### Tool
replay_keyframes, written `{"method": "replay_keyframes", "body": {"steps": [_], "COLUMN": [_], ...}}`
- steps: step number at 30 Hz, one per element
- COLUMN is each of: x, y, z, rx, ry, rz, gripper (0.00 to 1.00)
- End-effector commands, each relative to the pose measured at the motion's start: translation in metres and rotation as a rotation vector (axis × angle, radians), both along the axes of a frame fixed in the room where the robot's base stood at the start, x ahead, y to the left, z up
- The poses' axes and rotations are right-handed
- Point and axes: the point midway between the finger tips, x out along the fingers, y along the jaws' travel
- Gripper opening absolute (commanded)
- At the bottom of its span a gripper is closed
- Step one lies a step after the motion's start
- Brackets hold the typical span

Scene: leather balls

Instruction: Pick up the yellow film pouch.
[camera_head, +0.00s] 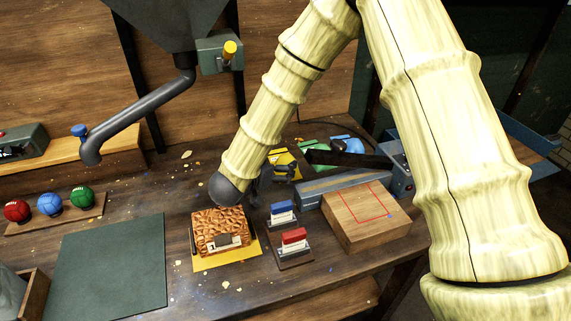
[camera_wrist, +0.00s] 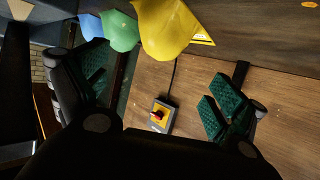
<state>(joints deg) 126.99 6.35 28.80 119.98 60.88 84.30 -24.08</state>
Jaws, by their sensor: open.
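The yellow film pouch (camera_wrist: 165,25) is at the top of the wrist view, bulging and cut off by the picture edge. In the head view a yellow patch (camera_head: 282,157) shows at the back, partly covered by my arm and gripper. My gripper (camera_wrist: 155,85) is open, its two green-padded fingers wide apart with nothing between them. The pouch lies beyond the fingers, towards the top of that view. In the head view my gripper (camera_head: 268,182) is dark and partly hidden behind the arm's end.
A green pouch (camera_wrist: 120,31) and a blue pouch (camera_wrist: 90,27) lie left of the yellow one. A switch box with a red knob (camera_wrist: 159,115) shows below. A wooden block (camera_head: 365,215), a brown textured piece (camera_head: 222,230) and blue and red stamps (camera_head: 294,236) stand nearer in the head view.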

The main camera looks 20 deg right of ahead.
Motion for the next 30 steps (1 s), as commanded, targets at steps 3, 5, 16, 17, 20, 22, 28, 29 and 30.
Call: {"method": "replay_keyframes", "body": {"steps": [3,5,16,17,20,22,28,29,30], "x": [0.000,0.000,0.013,0.015,0.022,0.029,0.047,0.048,0.049], "y": [0.000,0.000,-0.013,-0.014,-0.022,-0.028,-0.045,-0.046,-0.048], "z": [-0.014,-0.019,-0.026,-0.027,-0.031,-0.035,-0.045,-0.046,-0.047], "rx": [-0.001,0.000,0.001,0.001,0.001,0.000,0.002,0.001,0.000], "ry": [0.002,0.000,-0.001,-0.001,-0.001,0.000,0.000,-0.001,0.000], "rz": [-0.001,-0.001,-0.002,-0.002,-0.003,-0.002,-0.002,-0.002,-0.001], "gripper": [0.96,0.96,0.96,0.96,0.96,0.96,0.96,0.96,0.96]}}
